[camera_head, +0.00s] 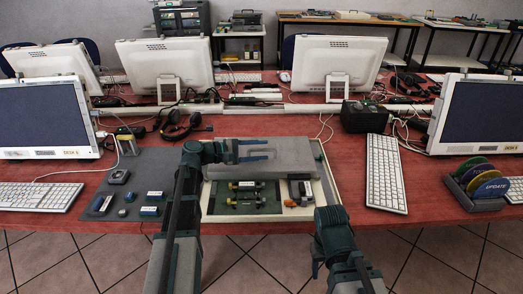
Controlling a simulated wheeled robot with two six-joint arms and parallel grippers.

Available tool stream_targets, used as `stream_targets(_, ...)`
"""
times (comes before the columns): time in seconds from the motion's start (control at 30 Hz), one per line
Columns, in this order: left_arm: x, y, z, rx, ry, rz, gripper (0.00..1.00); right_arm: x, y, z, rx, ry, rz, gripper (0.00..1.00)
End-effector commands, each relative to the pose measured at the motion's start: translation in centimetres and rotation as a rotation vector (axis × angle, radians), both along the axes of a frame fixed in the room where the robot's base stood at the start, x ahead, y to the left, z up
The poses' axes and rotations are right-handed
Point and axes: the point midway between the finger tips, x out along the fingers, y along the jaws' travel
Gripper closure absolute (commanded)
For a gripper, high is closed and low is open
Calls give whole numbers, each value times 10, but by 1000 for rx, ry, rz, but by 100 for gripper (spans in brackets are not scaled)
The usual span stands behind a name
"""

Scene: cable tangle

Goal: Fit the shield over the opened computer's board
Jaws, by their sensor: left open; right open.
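The opened computer (326,190) is a cream, shallow case on the red table, in front of the rear monitors. A board with green and dark parts (248,196) shows in its front half. A flat grey plate (290,160), which looks like the shield, lies across the rear part of the case; I cannot tell whether it rests on anything beneath. My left gripper (268,151) is open over this plate, its blue fingers pointing right; I cannot tell if they touch it. My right gripper (316,268) appears low, in front of the table's front edge, away from the case, open and empty.
A grey mat (93,203) left of the case holds a fan (119,177) and several small parts. A headset (178,126) lies behind. A white keyboard (386,173) and a black box (363,117) stand right. A disc rack (480,186) is farther right.

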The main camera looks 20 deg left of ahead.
Motion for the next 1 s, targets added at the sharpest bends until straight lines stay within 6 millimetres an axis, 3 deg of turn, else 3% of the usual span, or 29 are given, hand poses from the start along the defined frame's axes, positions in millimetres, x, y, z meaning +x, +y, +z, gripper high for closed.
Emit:
stream_targets(0.5,-60,82,24,-1,0,4,51,0,0,23,0,0,0,45)
stream_targets(0.7,-72,98,27,0,-1,3,51,0,0,27,0,0,0,45)
stream_targets(1.0,-76,103,27,-1,-1,1,51,0,0,27,0,0,0,45)
